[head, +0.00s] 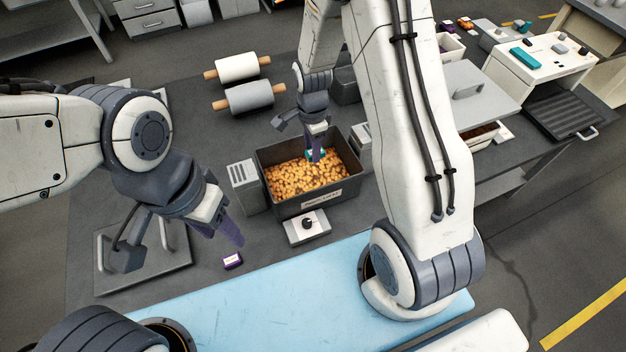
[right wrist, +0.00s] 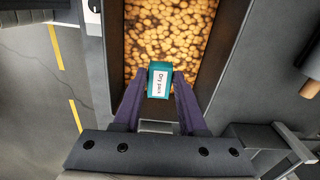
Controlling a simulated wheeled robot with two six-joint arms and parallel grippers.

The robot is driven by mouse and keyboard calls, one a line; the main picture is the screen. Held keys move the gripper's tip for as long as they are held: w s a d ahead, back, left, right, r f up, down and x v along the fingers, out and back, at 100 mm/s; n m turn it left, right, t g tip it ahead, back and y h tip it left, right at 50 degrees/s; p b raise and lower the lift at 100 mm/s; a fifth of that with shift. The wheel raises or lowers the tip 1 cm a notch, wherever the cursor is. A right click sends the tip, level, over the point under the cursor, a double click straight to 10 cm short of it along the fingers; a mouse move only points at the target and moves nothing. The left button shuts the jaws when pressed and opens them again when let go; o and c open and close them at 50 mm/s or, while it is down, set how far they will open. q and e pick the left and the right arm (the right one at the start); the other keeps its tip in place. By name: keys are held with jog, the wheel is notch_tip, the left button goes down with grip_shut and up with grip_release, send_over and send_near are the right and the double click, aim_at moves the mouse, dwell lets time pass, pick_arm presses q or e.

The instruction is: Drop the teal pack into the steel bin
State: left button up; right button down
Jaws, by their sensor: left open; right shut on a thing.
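The teal pack (right wrist: 159,84), with a white label, sits between the purple fingers of my right gripper (right wrist: 158,100) in the right wrist view. In the head view, my right gripper (head: 316,154) points down over a dark metal bin (head: 283,212) filled with orange-brown pieces, and a bit of teal shows at its fingertips. The pack is over the pieces; I cannot tell whether it touches them. My left gripper (head: 231,236) is open and empty, low over the table at the left. I see no bin clearly marked as the steel one besides this one.
A small purple pack (head: 233,261) lies near my left gripper. A grey slotted box (head: 243,187) and a white unit with a knob (head: 307,228) stand beside the bin. Two rollers (head: 243,96) lie behind. A pale blue mat (head: 250,290) covers the front.

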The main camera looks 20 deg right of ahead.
jog(key=shift+f, duration=0.4)
jog(key=shift+s, duration=0.1)
jog(key=shift+c, duration=1.9)
grip_release()
jog(key=shift+r, duration=0.1)
notch_tip(320, 180, up, 10)
jog(key=b, duration=0.1)
jog(key=shift+r, duration=0.2)
jog(key=s+a+r+n, duration=0.5)
jog(key=s+a+n, duration=0.4)
jog(key=a+n, duration=0.15)
jog(key=s+a+r+n+y, duration=0.1)
jog(key=s+a+r+n, duration=0.1)
jog(key=s+n, duration=1.2)
jog(key=shift+s+a, duration=0.35)
jog(key=shift+a, duration=0.2)
